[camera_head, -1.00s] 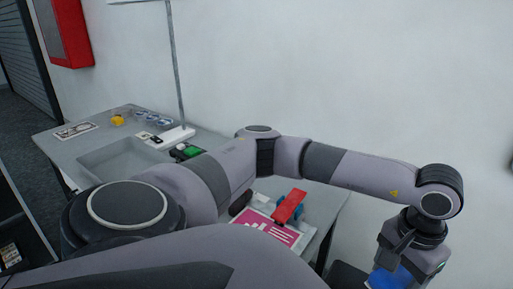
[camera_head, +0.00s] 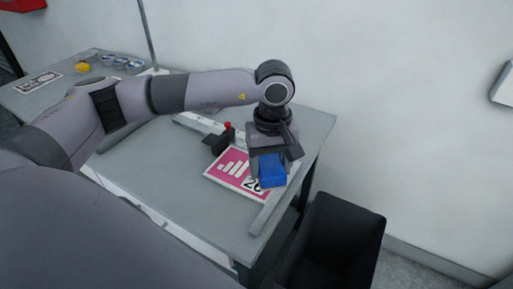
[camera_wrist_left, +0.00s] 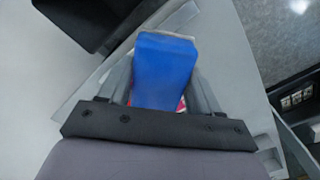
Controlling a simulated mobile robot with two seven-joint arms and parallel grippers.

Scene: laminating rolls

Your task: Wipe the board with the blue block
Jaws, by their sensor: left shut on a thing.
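The blue block (camera_head: 271,172) is held between the fingers of my left gripper (camera_head: 268,158). In the left wrist view the block (camera_wrist_left: 164,70) sits between the two grey fingers of the left gripper (camera_wrist_left: 162,82). The board (camera_head: 222,172), pink and white with a bar pattern and a number, lies flat on the grey table. The block is over its right part and hides some of it. I cannot tell whether block and board touch. In the left wrist view only a sliver of pink shows beside the block. My right gripper is not in view.
The grey table (camera_head: 150,150) ends just right of the board, with a pale bar (camera_head: 268,208) along that edge. A black bin (camera_head: 335,235) stands beyond it. A black object with a red knob (camera_head: 228,126) stands behind the board. A yellow item (camera_head: 82,68) is far left.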

